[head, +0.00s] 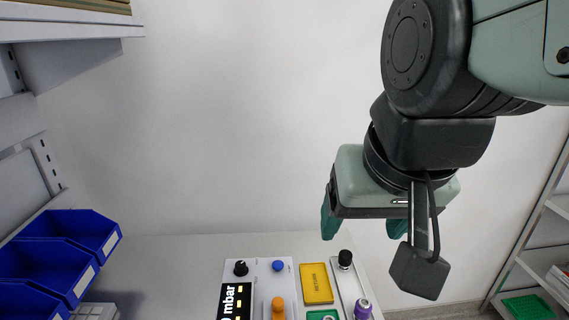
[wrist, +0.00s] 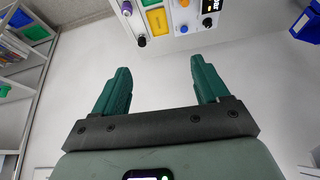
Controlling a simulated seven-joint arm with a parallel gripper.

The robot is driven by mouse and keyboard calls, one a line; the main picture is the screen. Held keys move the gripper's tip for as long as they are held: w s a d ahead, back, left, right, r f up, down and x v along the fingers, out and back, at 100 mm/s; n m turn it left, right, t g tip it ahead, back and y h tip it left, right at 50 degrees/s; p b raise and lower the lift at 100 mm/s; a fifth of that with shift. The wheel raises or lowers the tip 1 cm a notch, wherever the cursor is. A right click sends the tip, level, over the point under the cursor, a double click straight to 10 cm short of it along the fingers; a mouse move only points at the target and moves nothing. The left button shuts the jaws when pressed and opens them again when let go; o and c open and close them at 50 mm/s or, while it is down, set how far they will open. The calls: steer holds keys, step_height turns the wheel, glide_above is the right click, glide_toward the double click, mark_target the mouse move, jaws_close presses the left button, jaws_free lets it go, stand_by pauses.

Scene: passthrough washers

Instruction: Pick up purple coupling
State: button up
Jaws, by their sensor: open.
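The purple coupling (head: 363,309) stands at the bottom edge of the head view, at the right end of the white panel, and is partly cut off. My gripper (head: 364,229) is open and empty, raised above and behind the panel. Its two green fingers (wrist: 157,64) are spread wide in the wrist view, with only bare white surface between them.
The panel (head: 292,283) carries a black-topped fitting (head: 345,259), a yellow plate (head: 316,283), an orange knob (head: 278,307), a blue knob (head: 278,265), a black knob (head: 240,268) and a display (head: 233,301). Blue bins (head: 60,256) stand left. A shelf rack (head: 540,240) stands right.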

steer(key=w+d+f+m+g, duration=0.25)
steer(key=w+f+m, duration=0.2)
steer(key=w, duration=0.35)
steer(key=m+g, duration=0.2)
steer(key=m, duration=0.6)
glide_above(365, 302)
steer(key=a, duration=0.2)
step_height(365, 302, down, 20)
steer(key=shift+m+g, duration=0.35)
steer(key=shift+m, duration=0.5)
steer(key=f, duration=0.3)
steer(key=d+f, duration=0.1)
steer(key=f, duration=0.6)
steer(key=shift+w+d, duration=0.25)
steer(key=shift+d, duration=0.1)
steer(key=shift+s+d+f, duration=0.1)
steer(key=shift+s+f, duration=0.05)
steer(key=shift+f, duration=1.4)
steer(key=shift+s+f, duration=0.1)
steer(key=shift+f, duration=1.45)
steer(key=shift+c, duration=0.3)
